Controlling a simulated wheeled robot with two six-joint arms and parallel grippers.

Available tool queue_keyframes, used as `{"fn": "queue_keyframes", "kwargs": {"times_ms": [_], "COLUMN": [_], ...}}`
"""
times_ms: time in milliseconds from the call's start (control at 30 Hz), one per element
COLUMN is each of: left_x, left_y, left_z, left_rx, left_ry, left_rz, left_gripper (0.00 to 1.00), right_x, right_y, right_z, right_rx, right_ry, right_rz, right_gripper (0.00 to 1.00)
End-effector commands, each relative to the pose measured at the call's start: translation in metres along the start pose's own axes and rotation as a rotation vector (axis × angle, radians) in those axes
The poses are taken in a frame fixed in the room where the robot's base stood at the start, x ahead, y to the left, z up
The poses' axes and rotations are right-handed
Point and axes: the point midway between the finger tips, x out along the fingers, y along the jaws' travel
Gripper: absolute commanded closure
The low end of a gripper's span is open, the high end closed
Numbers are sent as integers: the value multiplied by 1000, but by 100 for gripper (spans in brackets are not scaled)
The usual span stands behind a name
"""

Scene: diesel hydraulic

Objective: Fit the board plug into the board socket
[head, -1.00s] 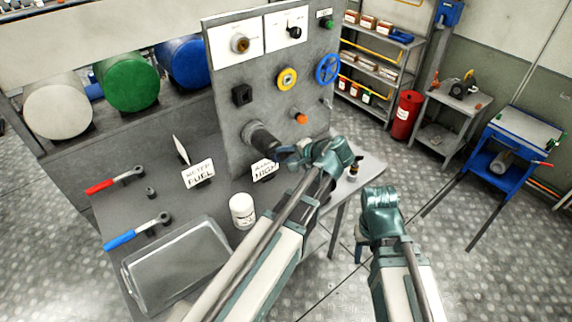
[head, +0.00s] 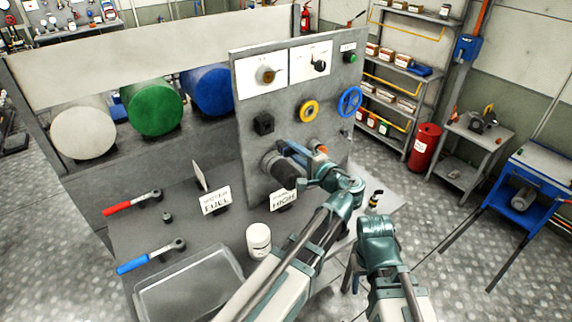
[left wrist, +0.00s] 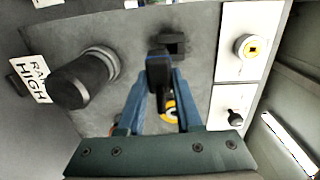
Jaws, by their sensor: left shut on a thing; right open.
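My left gripper (head: 284,147) is in front of the grey upright board, just above a thick dark cylinder (head: 276,164) that sticks out of it. In the left wrist view, its blue fingers (left wrist: 158,85) are shut on a black block, the board plug (left wrist: 159,68). In the head view the plug is hard to make out against the dark cylinder. The board socket, a square black fitting (head: 264,123), is on the board above the cylinder. In the left wrist view the socket (left wrist: 173,43) lies beyond the plug, with a gap visible. My right gripper (head: 352,276) is open, low, beside the bench.
The board also carries a yellow ring (head: 309,111), a blue handwheel (head: 350,102) and an orange button (head: 321,150). On the bench are a white jar (head: 259,240), a clear tray (head: 190,290), two ratchets and small signs (head: 215,200).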

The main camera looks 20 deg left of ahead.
Motion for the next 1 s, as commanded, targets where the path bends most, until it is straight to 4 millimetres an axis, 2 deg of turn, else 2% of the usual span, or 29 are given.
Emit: {"fn": "queue_keyframes", "kwargs": {"times_ms": [200,600,1000], "left_x": [-8,-9,13], "left_y": [-14,-14,-15], "left_z": [-9,-9,-10], "left_rx": [2,2,2], "left_ry": [35,35,33], "left_rz": [-65,-65,-65], "left_gripper": [100,100,100], "right_x": [0,0,0], "right_y": [0,0,0], "right_z": [0,0,0], "right_rx": [0,0,0], "right_ry": [0,0,0], "right_rz": [0,0,0], "right_gripper": [50,50,50]}}
